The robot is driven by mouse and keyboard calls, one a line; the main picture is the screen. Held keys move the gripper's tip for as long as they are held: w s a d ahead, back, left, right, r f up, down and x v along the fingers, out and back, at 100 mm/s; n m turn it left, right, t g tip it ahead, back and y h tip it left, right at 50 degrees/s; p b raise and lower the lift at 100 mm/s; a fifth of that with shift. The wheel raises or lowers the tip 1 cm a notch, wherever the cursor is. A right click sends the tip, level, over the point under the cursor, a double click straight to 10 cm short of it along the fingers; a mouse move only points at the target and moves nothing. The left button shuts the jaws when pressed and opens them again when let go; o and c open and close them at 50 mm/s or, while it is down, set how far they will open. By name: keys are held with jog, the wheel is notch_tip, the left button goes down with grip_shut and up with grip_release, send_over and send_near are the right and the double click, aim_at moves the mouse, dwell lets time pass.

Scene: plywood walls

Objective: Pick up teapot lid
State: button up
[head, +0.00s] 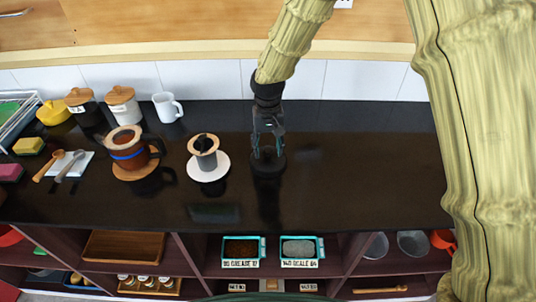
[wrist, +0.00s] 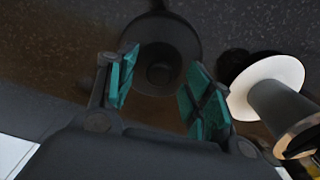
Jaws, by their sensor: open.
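A round, dark disc with a raised round centre (wrist: 185,38), which looks like the teapot lid, lies on the black counter. In the head view it is a black shape (head: 268,167) right under my gripper. My gripper (head: 268,147) points down over it. In the wrist view my gripper (wrist: 161,88) is open, with its teal fingertips apart on either side of the disc's near part and nothing held between them. The gap in height between fingertips and disc is hard to judge. A brown glass pot (head: 128,153) with a blue band and dark handle stands at the left.
A grey cup with a wooden rim (head: 207,160) stands on a white saucer (head: 209,177) close left of my gripper; it also shows in the wrist view (wrist: 280,108). Jars, a white mug (head: 166,107) and spoons (head: 60,165) are further left. The counter right of my gripper is clear.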

jog(key=shift+w+f, duration=0.2)
jog(key=shift+f, duration=0.85)
jog(key=shift+s+r, duration=0.1)
jog(key=shift+s, duration=0.05)
jog(key=c, duration=1.1)
jog(key=shift+r, duration=0.1)
